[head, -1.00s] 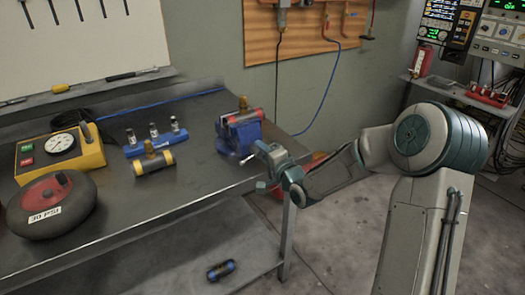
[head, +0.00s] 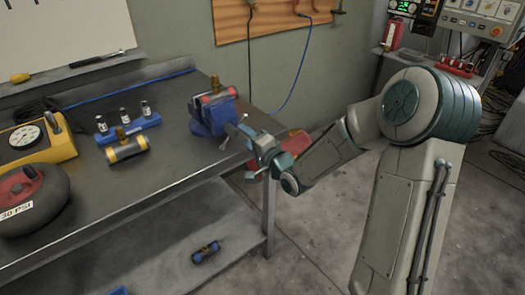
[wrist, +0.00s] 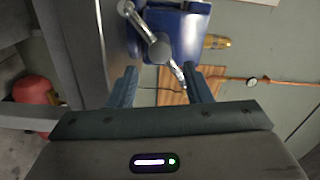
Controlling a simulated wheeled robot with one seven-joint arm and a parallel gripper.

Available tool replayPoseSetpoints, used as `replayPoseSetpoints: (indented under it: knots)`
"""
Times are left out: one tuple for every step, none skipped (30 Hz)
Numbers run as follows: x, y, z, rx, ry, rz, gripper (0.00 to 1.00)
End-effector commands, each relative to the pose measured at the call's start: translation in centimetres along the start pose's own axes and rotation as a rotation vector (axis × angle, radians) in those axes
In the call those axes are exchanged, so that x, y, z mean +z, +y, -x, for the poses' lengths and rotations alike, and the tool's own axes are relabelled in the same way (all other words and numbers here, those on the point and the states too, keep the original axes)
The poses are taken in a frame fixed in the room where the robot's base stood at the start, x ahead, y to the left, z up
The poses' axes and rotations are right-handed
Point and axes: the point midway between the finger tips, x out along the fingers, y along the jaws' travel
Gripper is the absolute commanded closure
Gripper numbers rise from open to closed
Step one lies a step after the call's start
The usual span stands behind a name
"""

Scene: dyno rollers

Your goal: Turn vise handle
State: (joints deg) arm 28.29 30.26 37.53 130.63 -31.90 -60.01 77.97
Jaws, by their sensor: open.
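The blue vise (head: 208,122) sits near the right corner of the workbench and clamps a red and brass cylinder (head: 217,95). Its chrome handle bar (wrist: 145,28) shows in the wrist view, slanting across the round screw end in front of the blue jaw (wrist: 196,32). My gripper (wrist: 163,86) is open, with its two dark blue fingers apart and pointing at the vise. The handle's lower end lies between the fingertips, closer to the right finger; contact cannot be told. In the head view my gripper (head: 247,138) is just right of the vise, at the bench edge.
On the workbench (head: 165,170) are a brass-topped cylinder (head: 127,147), a blue holder with small bottles (head: 128,129), a yellow gauge box (head: 40,141) and a round 30 PSI device (head: 30,205). A blue-ended cylinder (head: 206,252) lies on the lower shelf. Open floor lies right of the bench.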

Motion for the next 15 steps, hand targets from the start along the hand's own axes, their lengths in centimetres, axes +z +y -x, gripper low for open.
replayPoseSetpoints:
  knots:
    - [-0.1,0.0,1.4,0.003,0.002,0.003,0.55]
    - [-0.1,0.1,2.1,0.003,0.002,0.003,0.55]
    - [-0.1,0.1,3.0,0.004,0.002,0.002,0.55]
    - [0.0,0.0,3.7,0.003,0.001,0.002,0.55]
    - [-0.1,0.1,4.3,0.003,0.002,0.001,0.55]
    - [-0.1,0.0,5.1,0.004,0.002,0.001,0.55]
    - [0.0,0.0,5.7,0.003,0.001,0.002,0.55]
    - [0.0,0.0,6.2,0.003,0.001,0.001,0.55]
    - [0.0,0.1,6.8,0.003,0.001,0.001,0.55]
    - [0.0,0.0,7.2,0.003,0.000,0.002,0.55]
    - [0.0,0.1,7.5,0.003,0.000,0.002,0.55]
    - [0.0,0.1,7.9,0.002,0.001,0.001,0.55]
    - [0.0,0.0,8.2,0.002,0.000,0.001,0.55]
    - [0.0,0.1,8.3,0.002,0.000,0.000,0.55]
    - [0.1,0.1,8.5,0.003,-0.001,0.000,0.55]
